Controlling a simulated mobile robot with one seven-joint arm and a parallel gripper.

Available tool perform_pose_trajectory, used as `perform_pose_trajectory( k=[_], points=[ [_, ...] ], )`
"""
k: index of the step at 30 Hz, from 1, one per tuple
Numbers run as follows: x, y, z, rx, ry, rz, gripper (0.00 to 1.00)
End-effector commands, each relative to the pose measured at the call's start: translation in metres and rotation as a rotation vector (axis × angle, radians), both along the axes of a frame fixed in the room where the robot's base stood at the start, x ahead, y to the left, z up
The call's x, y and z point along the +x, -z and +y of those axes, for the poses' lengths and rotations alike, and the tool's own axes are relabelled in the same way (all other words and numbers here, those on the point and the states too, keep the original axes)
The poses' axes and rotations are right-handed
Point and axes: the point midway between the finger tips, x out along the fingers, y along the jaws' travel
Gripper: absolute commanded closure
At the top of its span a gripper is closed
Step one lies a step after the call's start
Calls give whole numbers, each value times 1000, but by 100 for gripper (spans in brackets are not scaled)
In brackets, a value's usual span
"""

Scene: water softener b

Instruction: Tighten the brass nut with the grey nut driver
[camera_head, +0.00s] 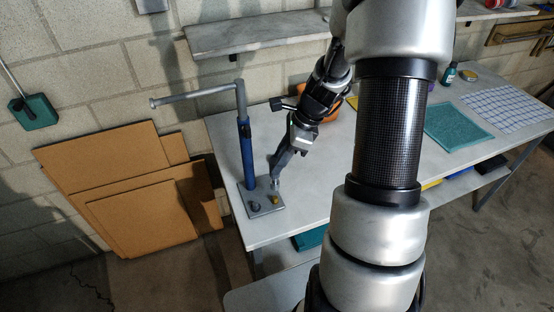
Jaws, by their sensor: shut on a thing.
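The brass nut (275,199) shows as a small yellowish piece on the grey metal plate (262,211) at the table's left end. My gripper (279,166) points down over the plate, behind the nut in the view. It is shut on a slim grey piece (275,184), which I take to be the grey nut driver. Its lower end is just above the nut in the picture. I cannot tell whether it touches the nut. Most of the driver is hidden or too small to make out.
A blue post (247,155) with a long grey arm (195,95) stands on the plate, close left of my gripper. A dark bolt head (255,207) sits on the plate. The table (310,200) is clear right of the plate. A shelf (255,36) hangs behind.

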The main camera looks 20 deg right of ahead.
Motion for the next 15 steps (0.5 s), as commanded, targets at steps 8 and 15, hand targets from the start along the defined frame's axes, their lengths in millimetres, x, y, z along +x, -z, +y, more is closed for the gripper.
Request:
perform_pose_trajectory(
  k=[8,15],
  points=[
    [0,23,0,0,-1,0,99],
    [0,52,1,0,-1,0,99]
  ],
)
